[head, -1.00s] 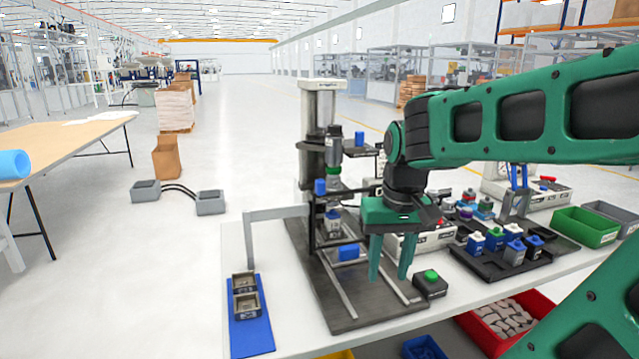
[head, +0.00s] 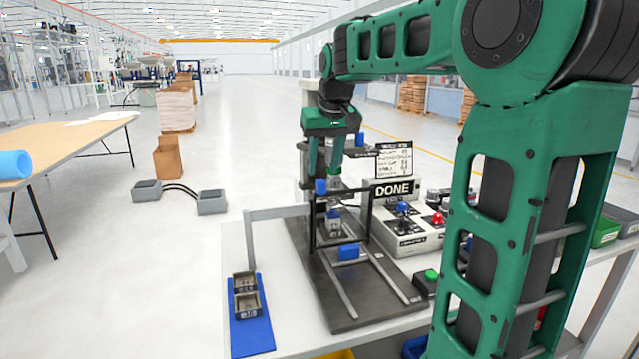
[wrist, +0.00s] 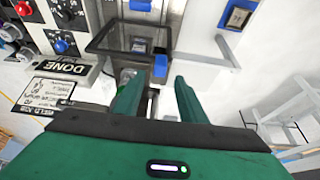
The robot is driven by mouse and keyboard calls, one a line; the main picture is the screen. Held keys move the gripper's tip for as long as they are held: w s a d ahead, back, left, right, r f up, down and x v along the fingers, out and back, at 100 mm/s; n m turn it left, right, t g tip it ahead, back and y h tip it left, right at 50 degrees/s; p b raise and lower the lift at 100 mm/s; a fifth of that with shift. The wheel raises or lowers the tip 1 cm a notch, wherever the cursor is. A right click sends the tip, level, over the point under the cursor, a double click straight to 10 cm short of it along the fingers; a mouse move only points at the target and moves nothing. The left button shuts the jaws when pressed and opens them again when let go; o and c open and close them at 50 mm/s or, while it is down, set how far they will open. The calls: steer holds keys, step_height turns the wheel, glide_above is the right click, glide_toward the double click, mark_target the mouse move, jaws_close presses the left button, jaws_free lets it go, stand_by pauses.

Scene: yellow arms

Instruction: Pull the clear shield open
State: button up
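The clear shield (head: 342,203) is a see-through pane in a dark frame, upright on the press station. A blue block (head: 321,187), apparently its handle, sits at the top left of the frame. In the wrist view the shield's dark frame (wrist: 206,60) crosses the upper middle, with the blue handle (wrist: 160,66) on its lower bar. My gripper (head: 323,168) is open and points down just above the handle. In the wrist view my gripper (wrist: 156,84) has its fingertips on either side of the handle's line, with no visible grip. A blue-topped part (head: 334,214) shows behind the pane.
A control box with a DONE sign (head: 392,189) stands right of the press. A green button (head: 431,275) is at the front right. A blue mat (head: 250,333) with grey trays lies left. Another blue block (head: 348,252) sits on the dark base rails.

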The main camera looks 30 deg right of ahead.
mark_target(321, 180)
steer(key=x, duration=0.6)
